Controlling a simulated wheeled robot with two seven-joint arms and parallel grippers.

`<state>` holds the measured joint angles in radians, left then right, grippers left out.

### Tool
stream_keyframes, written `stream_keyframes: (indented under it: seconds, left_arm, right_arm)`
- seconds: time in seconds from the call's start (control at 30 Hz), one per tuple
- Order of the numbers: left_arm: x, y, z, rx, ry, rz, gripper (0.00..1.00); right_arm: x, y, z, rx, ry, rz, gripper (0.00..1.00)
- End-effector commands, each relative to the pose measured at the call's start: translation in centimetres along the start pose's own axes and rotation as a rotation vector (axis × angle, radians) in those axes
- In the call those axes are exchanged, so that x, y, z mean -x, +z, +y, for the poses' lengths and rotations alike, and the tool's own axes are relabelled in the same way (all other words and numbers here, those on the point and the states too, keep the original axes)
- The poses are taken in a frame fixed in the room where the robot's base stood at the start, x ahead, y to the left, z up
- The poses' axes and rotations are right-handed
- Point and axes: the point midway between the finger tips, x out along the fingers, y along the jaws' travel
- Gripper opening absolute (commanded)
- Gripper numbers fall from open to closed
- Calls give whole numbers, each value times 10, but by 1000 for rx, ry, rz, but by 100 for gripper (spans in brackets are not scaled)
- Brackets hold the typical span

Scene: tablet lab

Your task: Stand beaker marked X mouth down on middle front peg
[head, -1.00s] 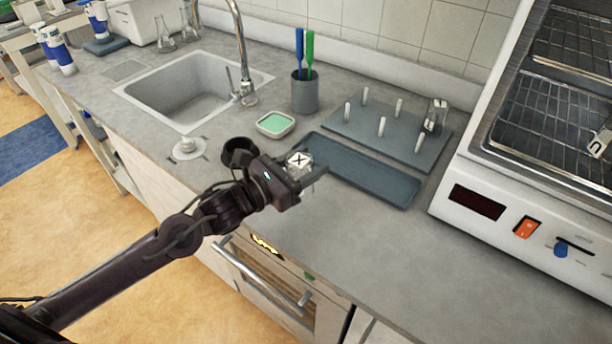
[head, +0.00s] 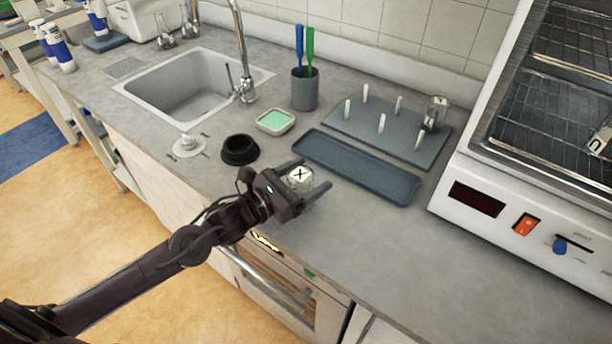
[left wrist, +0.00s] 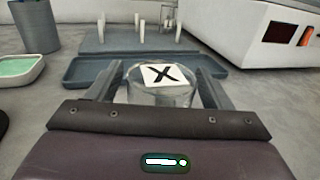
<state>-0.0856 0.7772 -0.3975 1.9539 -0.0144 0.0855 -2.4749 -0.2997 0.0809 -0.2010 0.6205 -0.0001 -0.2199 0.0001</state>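The beaker marked X (head: 300,176) is clear glass with a white label bearing a black X. It sits between the fingers of my left gripper (head: 302,182), which is shut on it, in front of the blue-grey tray. The left wrist view shows the beaker (left wrist: 161,84) between both fingers; I cannot tell which way its mouth points. The peg board (head: 350,125) carries two rows of white pegs at the back. The middle front peg (head: 382,125) is bare. Another glass beaker (head: 437,110) stands over the back right peg. My right gripper is not in view.
The long tray (head: 395,190) lies empty before the peg board. A black ring (head: 239,150), a green-filled dish (head: 275,122) and a brush cup (head: 305,92) are left of it. A white oven-like device (head: 480,195) stands right. The counter at front right is clear.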

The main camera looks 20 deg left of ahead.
Motion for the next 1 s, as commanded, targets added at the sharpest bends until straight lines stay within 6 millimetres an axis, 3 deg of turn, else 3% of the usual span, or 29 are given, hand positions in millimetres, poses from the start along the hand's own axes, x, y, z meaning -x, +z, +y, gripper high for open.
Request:
stream_keyframes:
  seconds: [0.33, 0.7, 1.0]
  left_arm:
    - [3, 2, 0, 0, 0, 3, 73]
    - [64, 0, -2, -1, -5, 7, 73]
    - [102, 2, 0, 2, 1, 6, 73]
  right_arm:
    - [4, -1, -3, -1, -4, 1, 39]
    - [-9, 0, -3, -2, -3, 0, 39]
    - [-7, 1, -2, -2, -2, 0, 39]
